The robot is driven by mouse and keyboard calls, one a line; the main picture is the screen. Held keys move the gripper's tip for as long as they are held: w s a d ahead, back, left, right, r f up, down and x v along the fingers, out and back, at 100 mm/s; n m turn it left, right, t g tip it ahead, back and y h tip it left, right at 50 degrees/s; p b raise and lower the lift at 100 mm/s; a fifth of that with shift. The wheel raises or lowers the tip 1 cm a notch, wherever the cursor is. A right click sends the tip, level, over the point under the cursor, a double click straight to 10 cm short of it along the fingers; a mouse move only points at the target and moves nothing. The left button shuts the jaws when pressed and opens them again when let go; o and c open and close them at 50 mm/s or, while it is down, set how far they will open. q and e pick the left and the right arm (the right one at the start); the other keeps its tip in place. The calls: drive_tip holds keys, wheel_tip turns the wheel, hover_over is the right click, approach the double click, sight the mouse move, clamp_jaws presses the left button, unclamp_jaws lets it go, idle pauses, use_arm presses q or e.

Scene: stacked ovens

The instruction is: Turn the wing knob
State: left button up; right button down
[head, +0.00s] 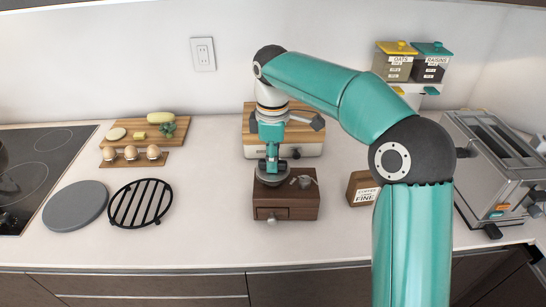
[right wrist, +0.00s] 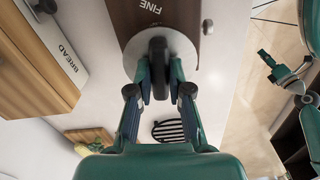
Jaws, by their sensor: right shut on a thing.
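A dark raised grip (right wrist: 158,68) stands on a pale grey round disc (right wrist: 182,46) on top of a small brown wooden box (head: 285,205) with a drawer. My right gripper (head: 271,167) comes down from above onto this disc. In the right wrist view its fingers (right wrist: 159,90) are shut on the dark grip from both sides.
A wooden-topped bread box (head: 301,149) stands behind. A black trivet (head: 140,203) and grey round plate (head: 76,205) lie left. The counter before the box is clear.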

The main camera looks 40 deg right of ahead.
drive_tip(key=m+p, duration=0.1)
drive_tip(key=m, duration=0.3)
drive_tip(key=shift+r+p, duration=0.1)
drive_tip(key=shift+p, duration=0.3)
drive_tip(key=m+p, duration=0.1)
drive_tip(key=m, duration=0.3)
drive_tip(key=shift+m, duration=0.3)
drive_tip(key=m+p, duration=0.1)
drive_tip(key=m, duration=0.3)
drive_tip(key=shift+m, duration=0.3)
drive_tip(key=m, duration=0.4)
drive_tip(key=shift+p, duration=0.3)
drive_tip(key=m, duration=1.5)
drive_tip(key=shift+m, duration=2.3)
